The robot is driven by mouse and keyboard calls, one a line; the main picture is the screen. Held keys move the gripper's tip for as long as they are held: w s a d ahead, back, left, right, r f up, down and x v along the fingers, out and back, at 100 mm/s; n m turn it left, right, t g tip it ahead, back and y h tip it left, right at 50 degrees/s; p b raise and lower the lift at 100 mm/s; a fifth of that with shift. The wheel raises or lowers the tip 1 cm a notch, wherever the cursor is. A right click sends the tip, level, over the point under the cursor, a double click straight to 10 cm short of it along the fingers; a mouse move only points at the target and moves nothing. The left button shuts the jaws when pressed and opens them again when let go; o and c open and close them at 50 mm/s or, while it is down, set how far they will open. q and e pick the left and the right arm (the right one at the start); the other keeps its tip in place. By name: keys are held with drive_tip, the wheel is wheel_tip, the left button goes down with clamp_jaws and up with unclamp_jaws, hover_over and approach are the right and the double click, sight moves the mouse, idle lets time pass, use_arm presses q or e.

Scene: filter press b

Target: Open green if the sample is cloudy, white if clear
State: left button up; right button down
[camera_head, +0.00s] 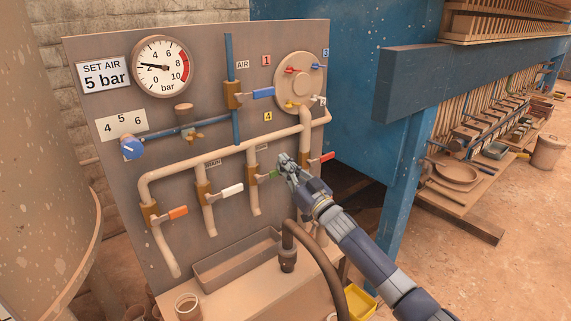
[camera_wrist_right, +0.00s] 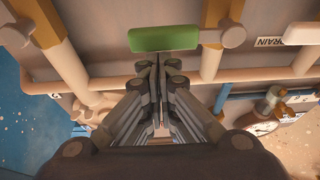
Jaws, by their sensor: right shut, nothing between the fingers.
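The green valve handle (camera_head: 265,179) sits on a pipe on the panel and is partly behind my right gripper (camera_head: 284,162) in the head view. In the right wrist view the green handle (camera_wrist_right: 163,38) lies just beyond the fingertips (camera_wrist_right: 157,62); whether they touch it I cannot tell. The right gripper is shut and empty. The white handle (camera_head: 231,190) is on the pipe to the left, tilted slightly up to the right. A small cup (camera_head: 187,304) stands at the lower left; I cannot tell whether its contents are cloudy or clear. My left gripper is not in view.
An orange handle (camera_head: 178,212) and a red handle (camera_head: 327,157) flank these valves. A blue handle (camera_head: 263,93) is above. A trough (camera_head: 235,262) sits below the pipes, with a dark hose (camera_head: 318,265) beside it. The gauge (camera_head: 162,67) is at upper left.

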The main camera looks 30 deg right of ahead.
drive_tip(key=shift+d+f+m+h, duration=0.15)
drive_tip(key=shift+f+m+h, duration=0.35)
drive_tip(key=shift+m, duration=0.3)
drive_tip(key=a+f+m+g+h+p, duration=0.2)
drive_tip(key=f+m, duration=0.7)
drive_tip(key=m, duration=0.7)
drive_tip(key=shift+s+a+f+g+h+p, duration=0.2)
drive_tip(key=shift+a+g+h+p, duration=0.3)
drive_tip(key=shift+a+h, duration=0.95)
drive_tip(key=shift+d+f+h, duration=0.1)
drive_tip(key=shift+d+h, duration=0.1)
drive_tip(key=shift+h, duration=0.05)
drive_tip(key=v, duration=1.2)
